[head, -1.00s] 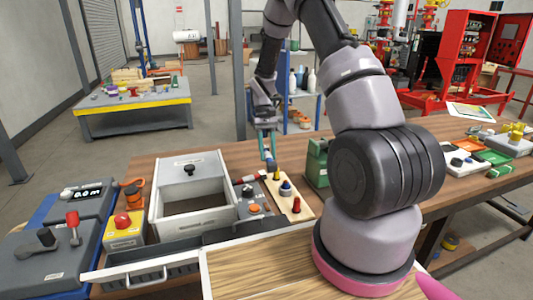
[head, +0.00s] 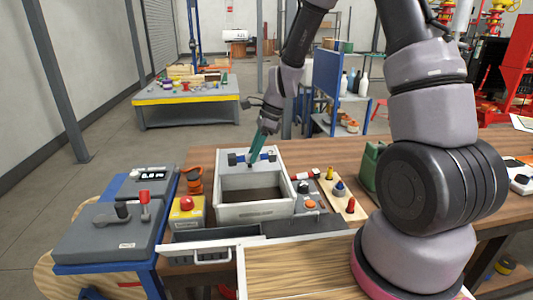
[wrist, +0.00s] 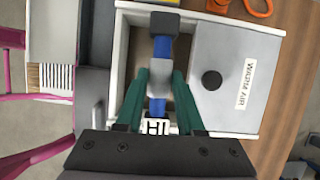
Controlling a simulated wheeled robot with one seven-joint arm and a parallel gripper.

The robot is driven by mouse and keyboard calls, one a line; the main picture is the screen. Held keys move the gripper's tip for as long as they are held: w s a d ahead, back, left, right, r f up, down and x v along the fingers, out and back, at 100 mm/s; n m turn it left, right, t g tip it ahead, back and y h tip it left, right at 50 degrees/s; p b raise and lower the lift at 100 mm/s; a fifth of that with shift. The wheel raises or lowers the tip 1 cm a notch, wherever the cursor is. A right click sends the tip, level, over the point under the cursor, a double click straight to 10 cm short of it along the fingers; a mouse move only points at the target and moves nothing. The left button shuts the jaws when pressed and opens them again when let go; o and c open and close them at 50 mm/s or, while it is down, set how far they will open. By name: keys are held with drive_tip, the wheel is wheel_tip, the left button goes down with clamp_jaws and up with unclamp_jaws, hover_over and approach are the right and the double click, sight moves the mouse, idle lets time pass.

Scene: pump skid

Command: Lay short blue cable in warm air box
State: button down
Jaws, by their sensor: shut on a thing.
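The warm air box (head: 253,211) is a white open-topped box on the wooden table. Its grey lid section with a black knob and a "WARM AIR" label (wrist: 245,84) shows in the wrist view, beside the opening. My gripper (head: 254,157) has green fingers and is above the back part of the box. It is shut on the short blue cable (wrist: 158,48), across its grey middle piece. The cable has a dark block at one end; it also shows in the head view (head: 262,156). In the wrist view it overlaps the box's opening, held above it.
A yellow box with a red button (head: 187,205) and an orange part (head: 194,180) stand left of the box. A grey panel with an orange button (head: 309,204) and a wooden strip with coloured knobs (head: 340,190) stand right. An open grey drawer (head: 210,255) lies in front.

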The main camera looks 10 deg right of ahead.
drive_tip(key=shift+s+a+f+m, duration=0.1)
drive_tip(key=shift+s+f+m, duration=0.1)
drive_tip(key=shift+m, duration=0.1)
drive_tip(key=shift+w+f, duration=0.1)
drive_tip(key=shift+f, duration=3.5)
drive_tip(key=shift+f, duration=0.1)
drive_tip(key=shift+f, duration=0.55)
drive_tip(key=shift+f, duration=0.1)
drive_tip(key=shift+f, duration=3.2)
drive_tip(key=shift+c, duration=2.2)
unclamp_jaws()
